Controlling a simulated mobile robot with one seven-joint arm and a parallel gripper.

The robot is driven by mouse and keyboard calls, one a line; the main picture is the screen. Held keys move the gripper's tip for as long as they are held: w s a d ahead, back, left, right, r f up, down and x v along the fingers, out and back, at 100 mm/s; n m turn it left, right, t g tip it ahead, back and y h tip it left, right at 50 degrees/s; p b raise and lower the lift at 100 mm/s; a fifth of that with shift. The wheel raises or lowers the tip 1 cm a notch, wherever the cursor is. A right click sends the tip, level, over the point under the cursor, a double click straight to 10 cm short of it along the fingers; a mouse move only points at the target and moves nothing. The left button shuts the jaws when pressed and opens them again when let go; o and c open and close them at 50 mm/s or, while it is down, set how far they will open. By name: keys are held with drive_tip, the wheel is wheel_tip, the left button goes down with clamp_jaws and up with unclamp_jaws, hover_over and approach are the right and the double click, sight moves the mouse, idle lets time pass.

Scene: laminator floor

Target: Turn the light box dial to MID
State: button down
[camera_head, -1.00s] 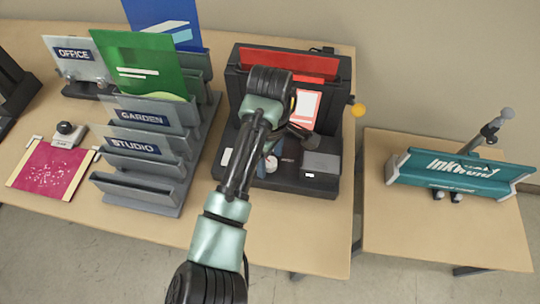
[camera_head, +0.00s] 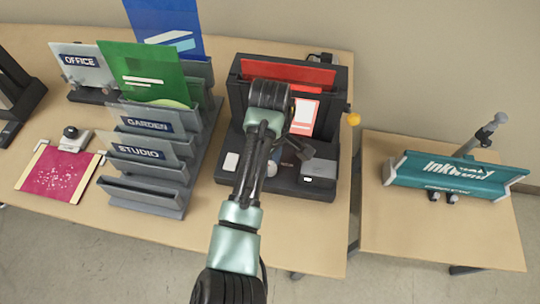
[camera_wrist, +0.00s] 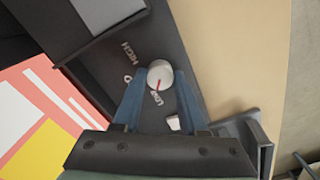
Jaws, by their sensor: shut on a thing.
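The dial (camera_wrist: 160,73) is a small white round knob with a red pointer line, on a dark panel in the wrist view. Its pointer faces the lettering toward the bottom of the picture, which looks like LOW. The word HIGH is printed to the upper left, and another mark between them is only partly readable. My gripper (camera_wrist: 159,84) has its blue fingers on either side of the dial and is shut on it. In the head view my arm reaches over the black unit (camera_head: 346,88), and the dial cannot be made out there.
A grey block (camera_head: 319,170) sits on the unit's right side. A rack (camera_head: 145,194) with GARDEN and STUDIO signs stands to the left. A teal sign (camera_head: 455,174) stands on the right-hand table. A yellow ball (camera_head: 353,119) sticks out at the unit's right.

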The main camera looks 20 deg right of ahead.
drive_tip(key=m+p, duration=0.3)
drive_tip(key=m, duration=0.1)
drive_tip(key=shift+r, duration=0.15)
drive_tip(key=m+p, duration=0.2)
drive_tip(key=m, duration=0.4)
idle(0.4)
drive_tip(key=shift+c, duration=2.2)
unclamp_jaws()
wheel_tip(320, 180, up, 13)
